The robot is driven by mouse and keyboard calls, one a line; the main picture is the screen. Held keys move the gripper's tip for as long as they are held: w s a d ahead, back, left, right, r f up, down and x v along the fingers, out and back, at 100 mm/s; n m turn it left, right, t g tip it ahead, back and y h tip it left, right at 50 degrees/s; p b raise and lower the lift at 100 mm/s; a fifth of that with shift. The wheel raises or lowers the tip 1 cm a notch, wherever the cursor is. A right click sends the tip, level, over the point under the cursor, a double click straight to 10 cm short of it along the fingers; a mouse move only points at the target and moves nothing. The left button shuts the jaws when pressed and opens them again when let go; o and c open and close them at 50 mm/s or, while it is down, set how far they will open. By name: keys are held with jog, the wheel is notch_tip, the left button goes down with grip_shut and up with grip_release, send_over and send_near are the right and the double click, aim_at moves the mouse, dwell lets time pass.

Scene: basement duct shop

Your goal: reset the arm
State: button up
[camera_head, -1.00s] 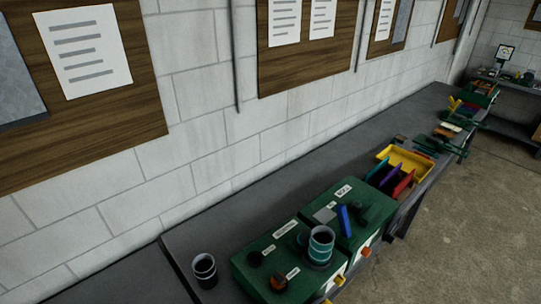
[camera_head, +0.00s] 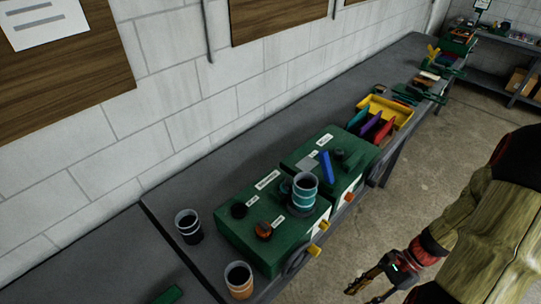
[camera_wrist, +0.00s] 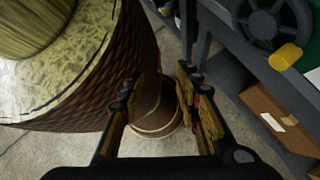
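My gripper (camera_head: 374,287) is low at the right of the head view, over the concrete floor and in front of the bench's edge. My arm comes down to it from the right edge of the picture. In the wrist view my gripper (camera_wrist: 163,92) has its two fingers apart with nothing held between them. Parts of my own body fill the left of that view.
A dark bench (camera_head: 262,128) runs along the wall. It carries green machine boxes (camera_head: 262,207), a teal-banded mug (camera_head: 305,190), a dark cup (camera_head: 188,228), an orange cup (camera_head: 239,279) and a yellow tray (camera_head: 401,112). A cardboard box (camera_wrist: 275,115) sits on a lower shelf.

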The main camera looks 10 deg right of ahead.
jog(key=w+r+n+t+h+b, duration=0.2)
jog(key=w+r+n+h+b, duration=0.55)
jog(key=n, duration=0.55)
jog(key=s+a+r+n+t+h+b, duration=0.1)
jog(key=a+r+n+t+b, duration=0.3)
jog(key=a+r, duration=0.6)
jog(key=shift+a+n+t, duration=0.6)
jog(key=shift+a+t, duration=0.1)
jog(key=shift+a, duration=0.2)
jog(key=shift+s, duration=0.1)
